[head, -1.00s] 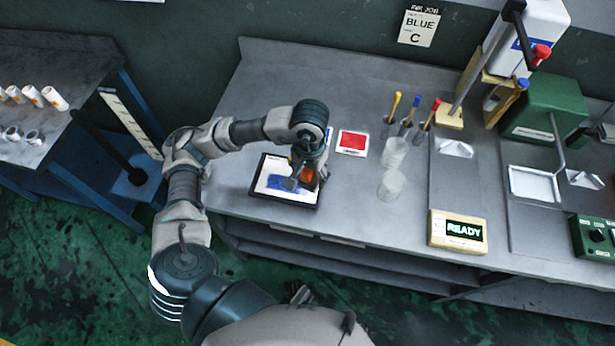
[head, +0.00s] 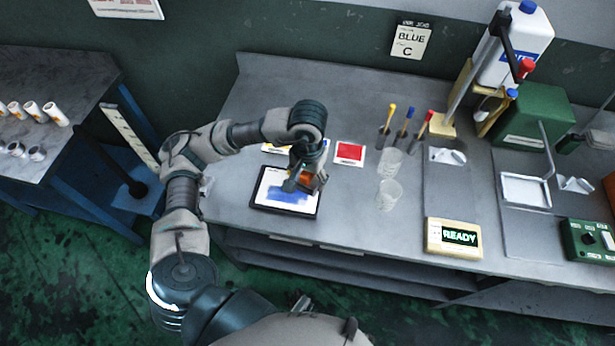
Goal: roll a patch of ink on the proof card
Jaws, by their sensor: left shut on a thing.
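A white card in a black frame (head: 271,176), which I take to be the proof card, lies flat near the bench's front edge. A blue ink patch (head: 288,196) with uneven edges is on its lower part. My left gripper (head: 306,183) is over the card's right half, shut on a small tool, likely the ink roller (head: 290,185). The tool is mostly hidden by the gripper, and I cannot tell whether it touches the card. An orange part shows at the gripper. My right gripper is not in view.
Clear cups (head: 388,195) and colored-handled tools (head: 405,125) stand further right. A box reads READY (head: 454,237). A sign reads BLUE C (head: 411,41).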

